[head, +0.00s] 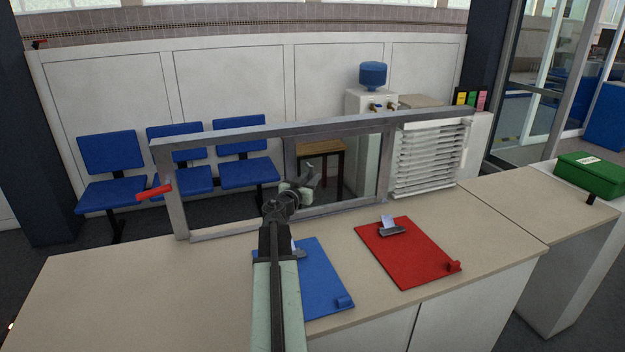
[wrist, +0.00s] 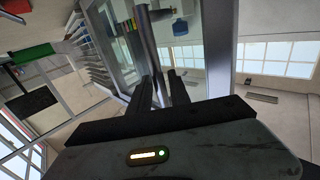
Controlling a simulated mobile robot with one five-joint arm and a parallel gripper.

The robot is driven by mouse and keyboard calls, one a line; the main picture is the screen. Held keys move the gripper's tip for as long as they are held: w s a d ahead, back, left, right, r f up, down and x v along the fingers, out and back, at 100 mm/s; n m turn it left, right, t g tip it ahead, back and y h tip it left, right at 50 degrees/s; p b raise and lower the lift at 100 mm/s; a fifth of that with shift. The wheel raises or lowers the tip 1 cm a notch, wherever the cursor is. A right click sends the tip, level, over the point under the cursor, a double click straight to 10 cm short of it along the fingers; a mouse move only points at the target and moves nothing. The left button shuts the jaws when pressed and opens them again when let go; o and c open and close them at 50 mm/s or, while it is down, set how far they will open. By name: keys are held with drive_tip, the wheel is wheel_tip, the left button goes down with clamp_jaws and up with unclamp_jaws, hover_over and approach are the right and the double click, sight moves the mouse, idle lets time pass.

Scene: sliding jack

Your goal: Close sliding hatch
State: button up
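The sliding hatch is a grey metal frame (head: 270,127) standing on the counter. Its glass pane (head: 358,165) sits in the right part of the frame, and the left part stands open, with blue chairs showing through. The pane's left upright (head: 290,158) is just behind my gripper (head: 300,184). In the wrist view my gripper (wrist: 160,86) shows two dark fingers with a gap between them, nothing clearly held. A metal upright (wrist: 147,45) rises just beyond the fingertips there. I cannot tell whether the fingers touch it.
A blue clipboard (head: 318,275) and a red clipboard (head: 405,255) lie on the counter (head: 150,290). A red handle (head: 154,192) juts from the frame's left post. A green box (head: 592,174) is farther right. The counter's left is clear.

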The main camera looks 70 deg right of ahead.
drive_tip(key=shift+d, duration=0.15)
drive_tip(key=shift+c, duration=0.3)
clamp_jaws()
drive_tip(key=shift+s, duration=0.1)
idle(1.0)
